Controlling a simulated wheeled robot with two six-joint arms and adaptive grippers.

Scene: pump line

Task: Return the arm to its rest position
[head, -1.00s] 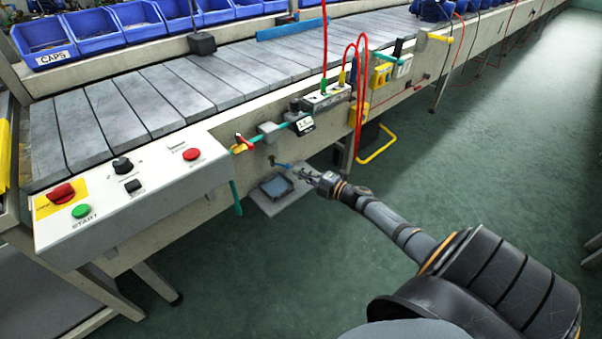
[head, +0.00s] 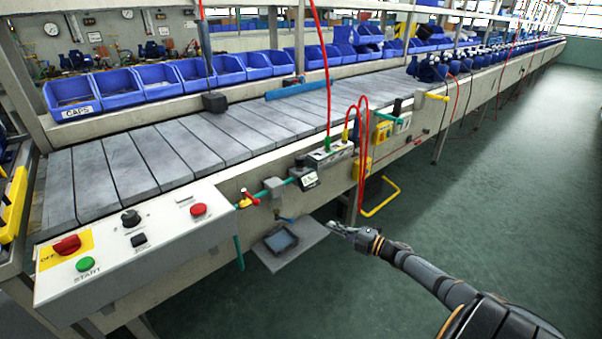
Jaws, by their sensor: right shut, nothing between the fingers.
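My right arm comes in from the lower right of the head view. Its gripper (head: 339,229) is shut and empty, in the air in front of the line's side. It is right of a small tray (head: 281,241) on a grey plate (head: 303,241) low under the line, and apart from both in the picture. My left gripper does not show.
The slatted conveyor (head: 150,158) runs to the far right. A control box (head: 135,250) with OFF and START buttons sticks out at the front left. Red hoses (head: 364,160) and a yellow bent bar (head: 384,197) hang near my gripper. The green floor (head: 480,200) at right is clear.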

